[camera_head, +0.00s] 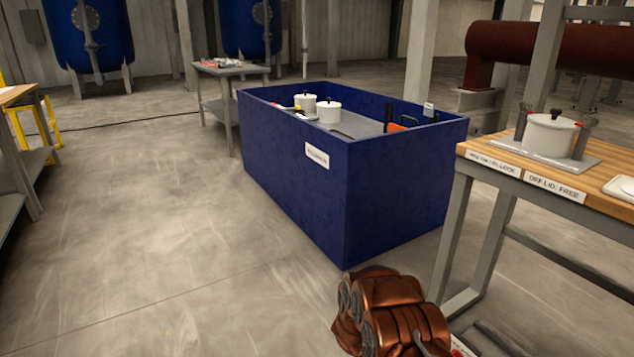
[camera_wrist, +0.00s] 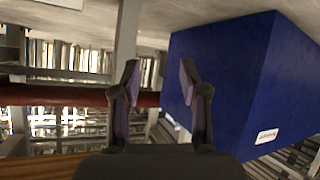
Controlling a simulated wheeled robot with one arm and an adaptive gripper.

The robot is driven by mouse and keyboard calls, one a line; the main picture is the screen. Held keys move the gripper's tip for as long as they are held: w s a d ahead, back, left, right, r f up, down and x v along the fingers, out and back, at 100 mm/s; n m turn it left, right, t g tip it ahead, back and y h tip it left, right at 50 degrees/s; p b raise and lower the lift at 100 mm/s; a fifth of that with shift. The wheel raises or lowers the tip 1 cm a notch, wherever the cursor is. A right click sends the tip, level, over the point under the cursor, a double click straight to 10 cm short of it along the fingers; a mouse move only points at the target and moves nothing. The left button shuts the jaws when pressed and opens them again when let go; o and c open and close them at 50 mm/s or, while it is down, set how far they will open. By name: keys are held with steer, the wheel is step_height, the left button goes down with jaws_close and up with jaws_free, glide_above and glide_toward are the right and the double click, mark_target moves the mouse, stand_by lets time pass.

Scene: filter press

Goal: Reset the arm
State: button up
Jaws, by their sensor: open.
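My gripper (camera_wrist: 160,82) shows in the wrist view with its two fingers spread apart and nothing between them. It is in the air, and the blue bin (camera_wrist: 222,75) fills the right of that view behind it. In the head view the copper-coloured part of my arm (camera_head: 390,312) shows at the bottom edge, in front of the blue bin (camera_head: 290,185). My gripper is not visible in the head view.
A wooden-topped bench (camera_head: 605,190) stands at the right, bearing a white lidded pot (camera_head: 549,134) on a grey plate. The bin holds two white pots (camera_head: 328,112) and other items. A grey table (camera_head: 232,70) stands behind. The floor at left centre is clear.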

steer(key=s+a+r+n+g+y+p, duration=0.1)
steer(key=s+a+r+y+p, duration=0.25)
steer(key=r, duration=0.75)
steer(key=a+r+n+y+p, duration=0.15)
steer(key=a+r+p, duration=0.4)
steer(key=r, duration=0.55)
steer(key=s+a+r+g+y+p, duration=0.1)
steer(key=s+a+r+y+p, duration=0.25)
steer(key=r, duration=0.75)
steer(key=s+a+r+n+g+y+p, duration=0.25)
steer(key=s+r+g+p, duration=0.25)
steer(key=s+r+p, duration=1.25)
steer(key=s+d+r+g+h+p, duration=0.1)
steer(key=s+d+r, duration=0.3)
steer(key=s+r, duration=0.5)
steer(key=s+d+r+g+h+p, duration=0.2)
steer(key=s+d+r, duration=0.3)
steer(key=s+r, duration=0.5)
steer(key=s, duration=0.9)
steer(key=shift+r+g+p, duration=0.15)
steer(key=shift+g+p, duration=0.2)
steer(key=shift+g, duration=0.05)
steer(key=shift+d, duration=0.2)
